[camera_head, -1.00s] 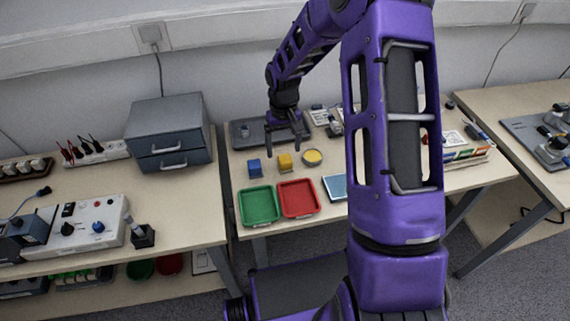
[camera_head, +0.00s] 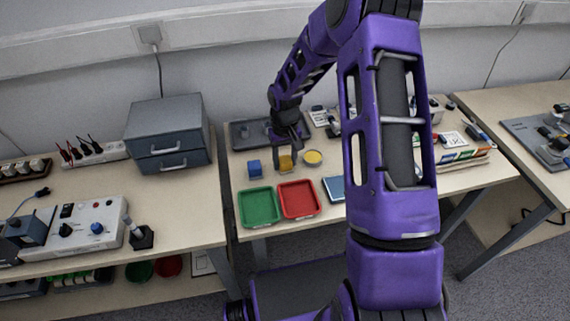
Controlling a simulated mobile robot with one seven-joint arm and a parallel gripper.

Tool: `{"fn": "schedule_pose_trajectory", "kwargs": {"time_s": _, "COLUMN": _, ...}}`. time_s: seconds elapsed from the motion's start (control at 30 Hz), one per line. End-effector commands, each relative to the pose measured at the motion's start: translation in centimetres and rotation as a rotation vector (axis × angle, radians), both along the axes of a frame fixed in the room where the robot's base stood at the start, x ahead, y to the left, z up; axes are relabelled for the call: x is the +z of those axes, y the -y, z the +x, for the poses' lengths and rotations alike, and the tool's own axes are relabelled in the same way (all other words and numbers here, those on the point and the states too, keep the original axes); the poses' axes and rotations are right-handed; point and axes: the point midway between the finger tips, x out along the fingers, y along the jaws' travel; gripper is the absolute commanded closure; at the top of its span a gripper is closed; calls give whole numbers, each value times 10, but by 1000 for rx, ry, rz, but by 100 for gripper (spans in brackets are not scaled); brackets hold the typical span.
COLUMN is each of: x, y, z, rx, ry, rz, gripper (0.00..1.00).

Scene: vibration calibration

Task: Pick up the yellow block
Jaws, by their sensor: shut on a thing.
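The yellow block (camera_head: 286,163) stands on the middle table, right of the blue block (camera_head: 254,169) and left of a round dish with yellow contents (camera_head: 313,157). My gripper (camera_head: 286,158) reaches down from above with its fingers around the yellow block and is shut on it. The fingers partly hide the block. I cannot tell whether the block touches the table.
A green tray (camera_head: 259,221) and a red tray (camera_head: 318,199) lie at the table's front edge. A dark plate (camera_head: 240,143) lies behind the blocks. A grey drawer cabinet (camera_head: 167,117) stands on the left table. My arm hides part of the middle table.

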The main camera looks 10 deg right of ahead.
Motion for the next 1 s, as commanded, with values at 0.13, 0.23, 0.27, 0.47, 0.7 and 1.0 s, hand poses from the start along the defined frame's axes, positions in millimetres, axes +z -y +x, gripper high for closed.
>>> {"fn": "schedule_pose_trajectory", "kwargs": {"time_s": 0.13, "x": 0, "y": 0, "z": 0, "rx": 0, "ry": 0, "rz": 0, "gripper": 92}}
{"fn": "schedule_pose_trajectory", "kwargs": {"time_s": 0.23, "x": 0, "y": 0, "z": 0, "rx": 0, "ry": 0, "rz": 0, "gripper": 100}}
{"fn": "schedule_pose_trajectory", "kwargs": {"time_s": 0.27, "x": 0, "y": 0, "z": 0, "rx": 0, "ry": 0, "rz": 0, "gripper": 100}}
{"fn": "schedule_pose_trajectory", "kwargs": {"time_s": 0.47, "x": 4, "y": 0, "z": 1, "rx": 0, "ry": 1, "rz": 0, "gripper": 100}}
{"fn": "schedule_pose_trajectory", "kwargs": {"time_s": 0.7, "x": 46, "y": 0, "z": 1, "rx": 0, "ry": 4, "rz": -2, "gripper": 100}}
{"fn": "schedule_pose_trajectory", "kwargs": {"time_s": 1.0, "x": 94, "y": 0, "z": 0, "rx": 0, "ry": 1, "rz": 0, "gripper": 100}}
